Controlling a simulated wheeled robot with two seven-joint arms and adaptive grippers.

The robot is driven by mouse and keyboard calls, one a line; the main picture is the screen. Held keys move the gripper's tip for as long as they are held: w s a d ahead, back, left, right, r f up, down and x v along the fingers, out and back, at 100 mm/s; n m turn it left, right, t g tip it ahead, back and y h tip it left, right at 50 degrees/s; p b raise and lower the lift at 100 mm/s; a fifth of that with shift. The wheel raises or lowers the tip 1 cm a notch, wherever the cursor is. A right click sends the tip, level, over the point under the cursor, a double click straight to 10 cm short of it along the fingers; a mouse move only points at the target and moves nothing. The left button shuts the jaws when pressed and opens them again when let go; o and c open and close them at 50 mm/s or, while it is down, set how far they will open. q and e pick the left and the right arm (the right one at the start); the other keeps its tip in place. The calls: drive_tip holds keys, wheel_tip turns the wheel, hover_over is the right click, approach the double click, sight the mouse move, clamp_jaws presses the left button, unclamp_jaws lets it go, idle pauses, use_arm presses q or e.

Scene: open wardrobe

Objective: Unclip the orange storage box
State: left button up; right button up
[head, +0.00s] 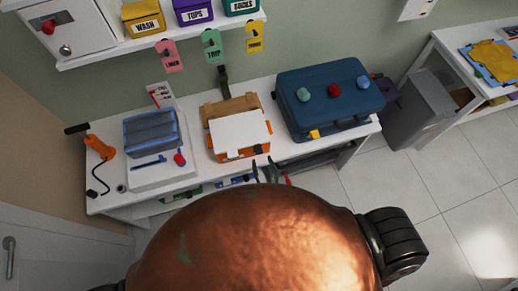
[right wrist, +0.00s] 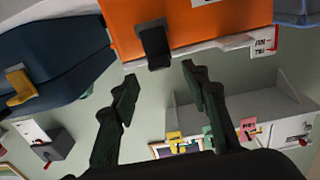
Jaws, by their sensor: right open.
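The orange storage box (head: 233,156) stands on the middle of the white bench, with a white sheet or panel (head: 238,133) over its top. A black clip (head: 257,149) shows on its front. In the right wrist view, the box (right wrist: 205,18) appears inverted at the top, with the black clip (right wrist: 154,45) across its edge. My right gripper (head: 264,168) is in front of the box. Its two fingers (right wrist: 158,77) are apart and empty, and the clip lies just beyond the gap between their tips. Contact with the clip is not visible. My left gripper is not in view.
A dark blue case (head: 330,95) with coloured knobs stands close right of the box. A blue-lidded container (head: 150,133) and an orange tool (head: 100,147) are at left. Tags (head: 212,46) hang from the shelf above.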

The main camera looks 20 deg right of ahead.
sight(259, 151)
drive_tip(key=w, duration=0.7)
drive_tip(key=shift+f, duration=0.15)
drive_tip(key=c, duration=1)
